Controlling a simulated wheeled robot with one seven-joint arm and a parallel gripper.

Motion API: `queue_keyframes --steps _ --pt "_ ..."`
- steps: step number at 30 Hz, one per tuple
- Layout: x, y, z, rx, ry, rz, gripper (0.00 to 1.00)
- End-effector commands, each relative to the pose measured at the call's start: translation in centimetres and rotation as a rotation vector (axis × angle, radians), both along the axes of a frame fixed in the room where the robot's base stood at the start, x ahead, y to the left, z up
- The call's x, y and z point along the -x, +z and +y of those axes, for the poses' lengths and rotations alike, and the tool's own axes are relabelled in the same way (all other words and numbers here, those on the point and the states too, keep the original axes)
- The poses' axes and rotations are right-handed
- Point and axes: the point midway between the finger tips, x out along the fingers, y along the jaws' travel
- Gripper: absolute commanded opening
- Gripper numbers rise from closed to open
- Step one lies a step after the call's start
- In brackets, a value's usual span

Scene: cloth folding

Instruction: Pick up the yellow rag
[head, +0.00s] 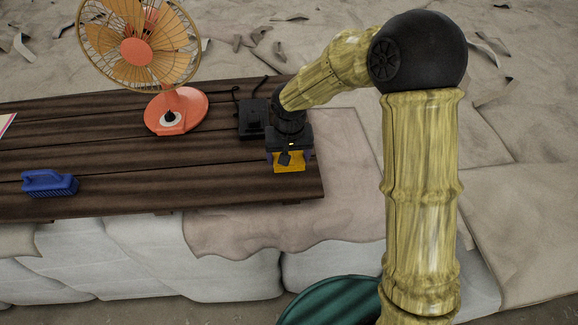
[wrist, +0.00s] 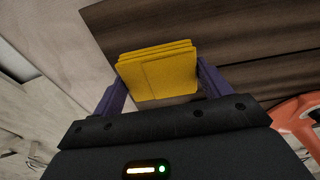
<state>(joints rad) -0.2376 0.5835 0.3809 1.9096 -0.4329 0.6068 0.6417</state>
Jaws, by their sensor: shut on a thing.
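The yellow rag (head: 289,162) is a folded, layered square near the right end of the dark wooden table (head: 120,150). In the wrist view the rag (wrist: 158,72) fills the space between the two purple fingers. My gripper (head: 289,152) is shut on the rag, with a finger at each side of it; it also shows in the wrist view (wrist: 158,85). In the head view my gripper hides the rag's upper part. I cannot tell whether the rag touches the table.
An orange fan (head: 176,110) stands on the table left of my gripper. A black box with a cord (head: 252,119) is close beside my gripper. A blue brush (head: 50,183) lies at the far left. The table's right and front edges are near the rag.

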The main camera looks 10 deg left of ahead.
Motion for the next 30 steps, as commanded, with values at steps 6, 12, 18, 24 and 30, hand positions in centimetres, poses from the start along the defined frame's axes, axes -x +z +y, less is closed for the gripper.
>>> queue_keyframes --steps 6,12,18,24,30 --pt "-0.1 3.7 0.0 -0.001 -0.003 -0.004 0.55" --pt "0.0 5.0 0.0 0.000 -0.001 0.002 0.55" --pt "0.0 5.1 0.0 0.000 -0.001 0.002 0.55" --pt "0.0 5.0 0.0 0.000 -0.001 0.002 0.55" --pt "0.0 5.0 0.0 0.000 -0.001 0.002 0.59"
